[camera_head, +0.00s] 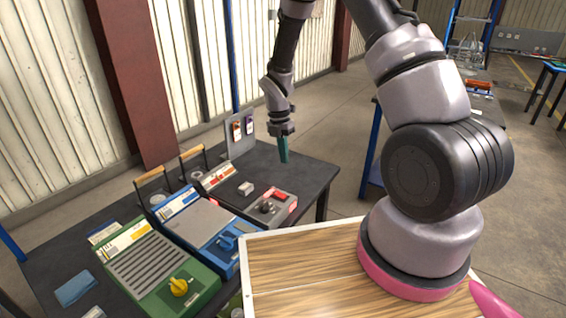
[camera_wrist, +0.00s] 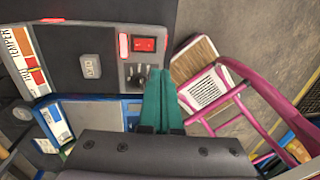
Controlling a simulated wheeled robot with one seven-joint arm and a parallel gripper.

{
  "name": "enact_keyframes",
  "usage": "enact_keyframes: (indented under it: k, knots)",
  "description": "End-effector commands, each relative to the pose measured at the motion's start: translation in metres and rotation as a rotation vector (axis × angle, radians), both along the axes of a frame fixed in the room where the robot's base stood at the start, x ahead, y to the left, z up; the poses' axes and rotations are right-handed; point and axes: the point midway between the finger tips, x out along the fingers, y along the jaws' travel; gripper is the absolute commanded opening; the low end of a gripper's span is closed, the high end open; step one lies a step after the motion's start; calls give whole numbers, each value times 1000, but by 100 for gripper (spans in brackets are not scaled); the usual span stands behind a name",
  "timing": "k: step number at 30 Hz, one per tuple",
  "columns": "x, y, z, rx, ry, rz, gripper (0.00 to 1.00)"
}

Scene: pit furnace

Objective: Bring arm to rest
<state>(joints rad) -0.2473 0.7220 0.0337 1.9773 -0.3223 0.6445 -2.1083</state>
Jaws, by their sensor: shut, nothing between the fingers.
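My gripper (camera_head: 283,150) points down from my raised arm, above the right part of the dark table (camera_head: 315,172). Its green fingers are together with nothing between them. In the wrist view the shut fingers (camera_wrist: 162,100) appear in front of a grey control box (camera_wrist: 146,50) with a red switch and a dark knob. In the head view this control box (camera_head: 283,208) lies below the fingers, apart from them. My arm is extended forward and bent at the elbow.
A green box (camera_head: 150,262) with a yellow knob and a blue box (camera_head: 205,225) with a blue knob stand on the table. A small light block (camera_head: 245,188) and an upright panel (camera_head: 240,138) are near the gripper. Open floor (camera_head: 335,120) lies beyond the table.

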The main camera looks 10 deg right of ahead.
Motion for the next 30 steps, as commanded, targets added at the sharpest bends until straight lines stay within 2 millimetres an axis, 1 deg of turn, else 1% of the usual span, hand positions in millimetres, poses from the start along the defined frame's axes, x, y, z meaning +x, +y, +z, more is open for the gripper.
enact_keyframes:
  k: [8,11,14,17,18,20,21,23,24,26,27,30]
  knots:
    - [0,0,1,1,-1,-2,0]
    - [2,-2,12,3,-17,-41,0]
    - [3,-6,42,10,-57,-164,0]
    - [1,-15,89,28,-117,-368,0]
    - [-2,-19,109,39,-142,-463,0]
    - [-7,-26,139,60,-176,-607,0]
    - [-12,-30,157,74,-197,-702,0]
    - [-21,-36,185,101,-226,-845,0]
    - [-27,-40,202,119,-243,-939,0]
    - [-38,-46,227,154,-267,-1082,0]
    - [-47,-50,242,176,-278,-1176,0]
    - [-69,-59,278,244,-303,-1408,0]
